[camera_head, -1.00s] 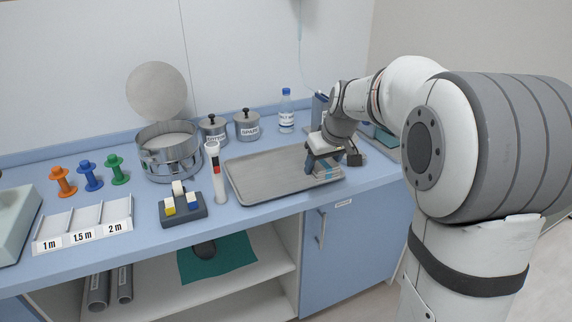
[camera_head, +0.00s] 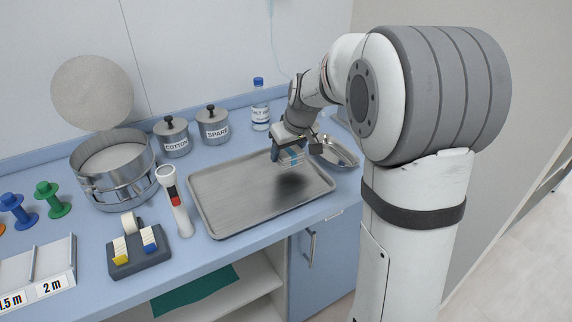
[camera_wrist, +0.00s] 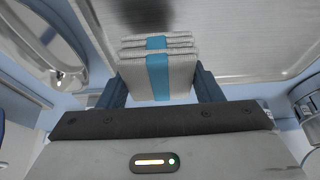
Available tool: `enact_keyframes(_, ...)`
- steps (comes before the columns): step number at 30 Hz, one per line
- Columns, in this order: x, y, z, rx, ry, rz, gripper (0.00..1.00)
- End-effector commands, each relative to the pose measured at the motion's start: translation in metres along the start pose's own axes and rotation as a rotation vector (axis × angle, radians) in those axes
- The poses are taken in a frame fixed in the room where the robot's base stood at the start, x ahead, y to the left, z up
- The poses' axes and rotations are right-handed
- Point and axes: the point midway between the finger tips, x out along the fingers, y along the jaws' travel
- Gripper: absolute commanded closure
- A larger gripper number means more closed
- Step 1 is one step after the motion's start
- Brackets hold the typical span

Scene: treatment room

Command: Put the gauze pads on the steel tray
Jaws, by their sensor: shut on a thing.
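The gauze pads (camera_head: 293,158) are a small white stack with a blue band around it. In the wrist view the stack (camera_wrist: 181,70) sits between the two fingers, with its layered edges showing. My gripper (camera_head: 287,154) is shut on the gauze pads and holds them above the steel tray (camera_head: 225,205), near its back right part. A dark shadow lies on the tray below the pads, and the pads look clear of the surface. The tray is a shallow rectangle with a raised rim and nothing else on it. It also fills the upper part of the wrist view (camera_wrist: 235,45).
A metal dish (camera_head: 338,153) stands just right of the tray. Left of it are a flashlight-like tool (camera_head: 178,205), a grey block holder (camera_head: 138,261) and a round steel drum (camera_head: 118,180). Two lidded jars (camera_head: 173,140) and a bottle (camera_head: 260,108) stand behind.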

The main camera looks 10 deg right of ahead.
Motion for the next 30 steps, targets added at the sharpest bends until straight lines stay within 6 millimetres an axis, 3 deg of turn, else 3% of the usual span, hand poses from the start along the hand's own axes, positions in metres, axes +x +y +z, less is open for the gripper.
enact_keyframes(12, 0.040, 0.004, 0.018, 0.008, 0.000, 0.003, 0.66)
enact_keyframes(22, 0.044, 0.004, 0.020, 0.008, 0.001, 0.004, 0.66)
enact_keyframes(23, 0.042, 0.004, 0.019, 0.008, 0.001, 0.004, 0.38)
enact_keyframes(30, 0.042, 0.005, 0.019, 0.009, 0.001, 0.004, 0.19)
